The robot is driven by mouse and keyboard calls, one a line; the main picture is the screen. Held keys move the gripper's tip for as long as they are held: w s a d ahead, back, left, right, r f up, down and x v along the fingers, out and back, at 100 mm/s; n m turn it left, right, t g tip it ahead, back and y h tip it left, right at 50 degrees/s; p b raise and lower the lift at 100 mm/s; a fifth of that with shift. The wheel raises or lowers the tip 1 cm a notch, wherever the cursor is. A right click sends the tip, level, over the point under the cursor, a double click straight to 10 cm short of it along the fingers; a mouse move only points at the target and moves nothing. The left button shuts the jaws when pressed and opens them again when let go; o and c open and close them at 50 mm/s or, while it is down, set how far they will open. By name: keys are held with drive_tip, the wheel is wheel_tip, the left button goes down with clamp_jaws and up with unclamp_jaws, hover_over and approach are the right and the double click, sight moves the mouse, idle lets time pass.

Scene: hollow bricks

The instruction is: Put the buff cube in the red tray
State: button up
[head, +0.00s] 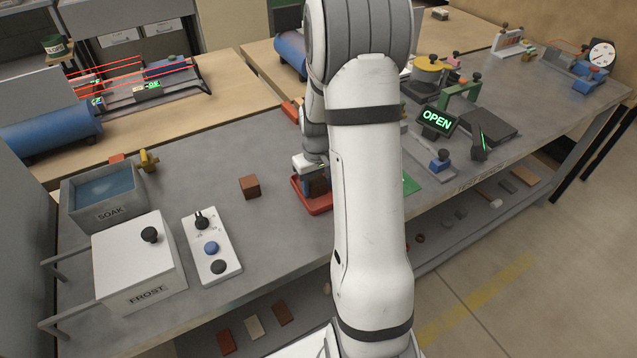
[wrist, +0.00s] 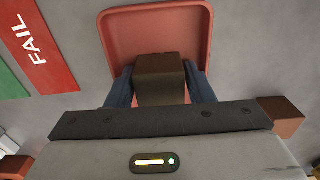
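The red tray (head: 317,209) lies on the grey bench, partly hidden behind my arm; its far part fills the top middle of the wrist view (wrist: 112,40). My gripper (wrist: 160,88) is over the tray with its blue fingers on both sides of a brownish cube (wrist: 160,68), apparently touching it. This cube looks dark brown in the shade, so its buff colour is not clear. It is within the tray's outline; whether it touches the tray floor is hidden.
A reddish-brown cube (head: 249,187) stands on the bench left of the tray. Farther left are the FROST box (head: 140,262), the SOAK basin (head: 104,194) and a white control panel (head: 211,246). A red FAIL label (wrist: 38,45) lies beside the tray. Bench between panel and tray is mostly clear.

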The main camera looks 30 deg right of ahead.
sight(317, 181)
drive_tip(key=shift+o, duration=1.3)
drive_tip(key=shift+r, duration=0.1)
wheel_tip(317, 181, up, 12)
drive_tip(key=s+a+r+t, duration=0.1)
drive_tip(key=s+a+r, duration=0.2)
drive_tip(key=s+a, duration=0.4)
drive_tip(key=s+a+r+t, duration=0.2)
drive_tip(key=s+a, duration=0.4)
drive_tip(key=s, duration=0.6)
drive_tip(key=shift+a+r, duration=0.4)
drive_tip(key=shift+r, duration=0.5)
